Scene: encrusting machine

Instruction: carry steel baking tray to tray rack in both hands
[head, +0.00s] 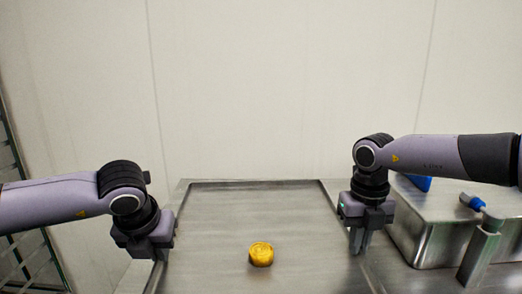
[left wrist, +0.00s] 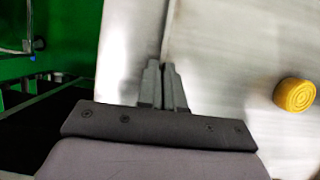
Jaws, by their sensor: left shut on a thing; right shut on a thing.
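The steel baking tray (head: 220,220) is a wide, flat grey sheet with a low rim, in the lower middle of the head view. One round golden pastry (head: 261,254) lies on it and also shows in the left wrist view (left wrist: 295,95). My left gripper (head: 161,252) is shut on the tray's left rim; its fingers (left wrist: 163,72) meet over that edge in the left wrist view. My right gripper (head: 360,242) is shut on the right rim. The tray's near edge is out of view. A dark green barred frame, apparently the tray rack (head: 18,150), shows partly at the far left.
A steel box-like machine part (head: 435,220) with blue pieces and a steel post (head: 482,250) stands close to the right of my right gripper. A pale panelled wall (head: 290,90) is behind. Green surfaces (left wrist: 60,30) show left of the tray in the wrist view.

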